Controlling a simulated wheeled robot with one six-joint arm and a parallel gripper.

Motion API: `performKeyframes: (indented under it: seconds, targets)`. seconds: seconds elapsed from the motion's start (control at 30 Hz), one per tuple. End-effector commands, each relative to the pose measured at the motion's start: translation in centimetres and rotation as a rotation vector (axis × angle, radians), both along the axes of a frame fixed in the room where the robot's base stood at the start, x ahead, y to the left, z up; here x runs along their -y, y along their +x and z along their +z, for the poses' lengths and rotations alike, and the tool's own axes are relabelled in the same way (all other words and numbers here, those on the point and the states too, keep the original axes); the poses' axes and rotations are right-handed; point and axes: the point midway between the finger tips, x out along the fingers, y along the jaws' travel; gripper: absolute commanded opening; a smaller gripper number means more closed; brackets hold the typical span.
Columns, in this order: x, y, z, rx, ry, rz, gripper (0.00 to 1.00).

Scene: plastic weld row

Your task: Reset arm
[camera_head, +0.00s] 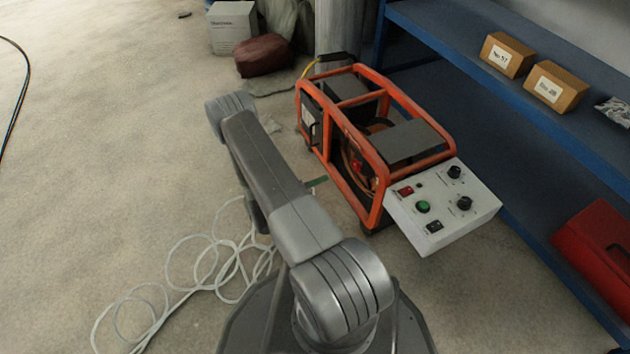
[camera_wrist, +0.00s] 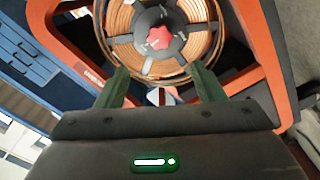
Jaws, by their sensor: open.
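My gripper (camera_wrist: 160,88) shows in the wrist view with its two green fingers spread apart and nothing between them. Beyond the fingers is a machine with an orange frame (camera_wrist: 268,50) and a copper-coloured coil (camera_wrist: 125,20) with a red centre. In the head view my grey arm reaches forward, just left of the orange-framed machine (camera_head: 375,80). A small green finger tip shows beside the arm near the machine's left side; the rest of the gripper is hidden behind the arm.
A white control box (camera_head: 445,207) with knobs and buttons is at the machine's near right. Blue shelving (camera_head: 480,85) with cardboard boxes (camera_head: 555,87) and a red case (camera_head: 597,250) stands right. A pale coiled hose (camera_head: 200,265) lies on the floor at left. Open floor extends far left.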

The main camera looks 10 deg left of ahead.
Motion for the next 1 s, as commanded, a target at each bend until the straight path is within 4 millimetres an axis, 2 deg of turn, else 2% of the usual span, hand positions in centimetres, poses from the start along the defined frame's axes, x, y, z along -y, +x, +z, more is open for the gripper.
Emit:
performKeyframes:
  seconds: [0.7,0.87,1.0]
  targets:
    - [-0.3,-0.2,0.0,0.0,0.0,-0.001,0.63]
    - [0.7,0.4,-0.1,0.0,0.0,-0.004,0.63]
    - [2.2,1.5,-0.2,0.0,0.0,-0.005,0.63]
